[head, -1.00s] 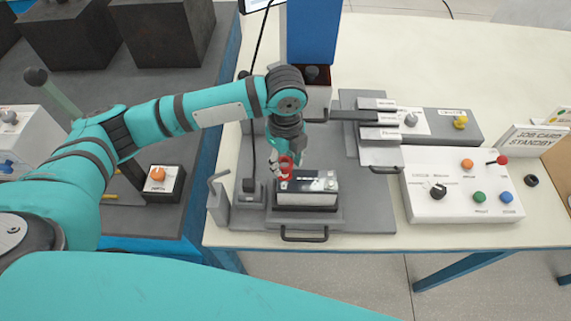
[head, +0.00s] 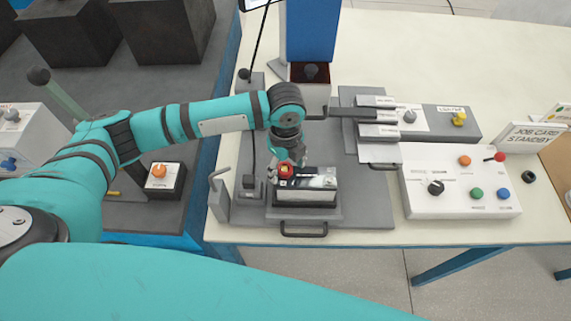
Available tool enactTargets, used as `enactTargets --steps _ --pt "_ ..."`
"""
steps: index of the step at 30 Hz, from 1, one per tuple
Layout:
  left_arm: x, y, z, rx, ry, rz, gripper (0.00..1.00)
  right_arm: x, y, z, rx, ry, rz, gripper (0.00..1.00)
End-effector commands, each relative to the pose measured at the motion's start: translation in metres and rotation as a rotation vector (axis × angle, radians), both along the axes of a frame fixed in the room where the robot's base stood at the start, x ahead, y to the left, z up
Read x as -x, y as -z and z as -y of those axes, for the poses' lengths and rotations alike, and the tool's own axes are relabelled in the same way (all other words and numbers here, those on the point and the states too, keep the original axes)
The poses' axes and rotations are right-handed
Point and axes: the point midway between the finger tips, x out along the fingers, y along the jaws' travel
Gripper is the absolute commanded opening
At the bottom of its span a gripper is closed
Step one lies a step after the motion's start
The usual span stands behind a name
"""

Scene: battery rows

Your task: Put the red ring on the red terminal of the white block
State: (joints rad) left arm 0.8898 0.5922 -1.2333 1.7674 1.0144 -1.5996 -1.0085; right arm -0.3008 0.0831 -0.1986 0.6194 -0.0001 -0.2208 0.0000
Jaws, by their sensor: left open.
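The white block (head: 316,183) has a pale top and dark sides and sits on a grey fixture plate on the table. The red ring (head: 286,171) is at the back left corner of the block's top, where a small yellow patch shows by it. The red terminal cannot be made out apart from the ring, so I cannot tell if the ring is fully around it. My left gripper (head: 292,158) points down just behind and above the ring. It is open; its fingertips are small and partly hidden. My right gripper is not in view.
A grey bent lever (head: 219,193) stands left of the block. A dark handle (head: 304,230) is at the plate's front edge. To the right are a white control box (head: 460,184) with coloured knobs and labelled grey bars (head: 378,116). A blue column (head: 313,30) stands behind.

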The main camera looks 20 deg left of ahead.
Motion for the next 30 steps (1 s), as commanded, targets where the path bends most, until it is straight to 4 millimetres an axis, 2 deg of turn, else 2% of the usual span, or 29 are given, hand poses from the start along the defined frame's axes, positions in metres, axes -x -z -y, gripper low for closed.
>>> enactTargets --steps 5,8,21,25,30 --pt "0.0 -0.003 0.0 0.0 0.0 0.001 0.63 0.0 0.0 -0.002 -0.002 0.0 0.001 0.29" --pt "-0.001 -0.012 0.0 0.003 0.0 0.003 0.63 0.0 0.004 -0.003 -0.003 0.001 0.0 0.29" --pt "-0.001 -0.1 0.001 0.002 0.0 0.005 0.63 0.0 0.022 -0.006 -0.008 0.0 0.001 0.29" --pt "-0.001 -0.116 0.001 0.001 0.0 0.002 0.63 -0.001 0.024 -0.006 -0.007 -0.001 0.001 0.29" --pt "0.0 -0.123 0.0 0.001 -0.001 0.0 0.63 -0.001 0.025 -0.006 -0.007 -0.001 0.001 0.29"
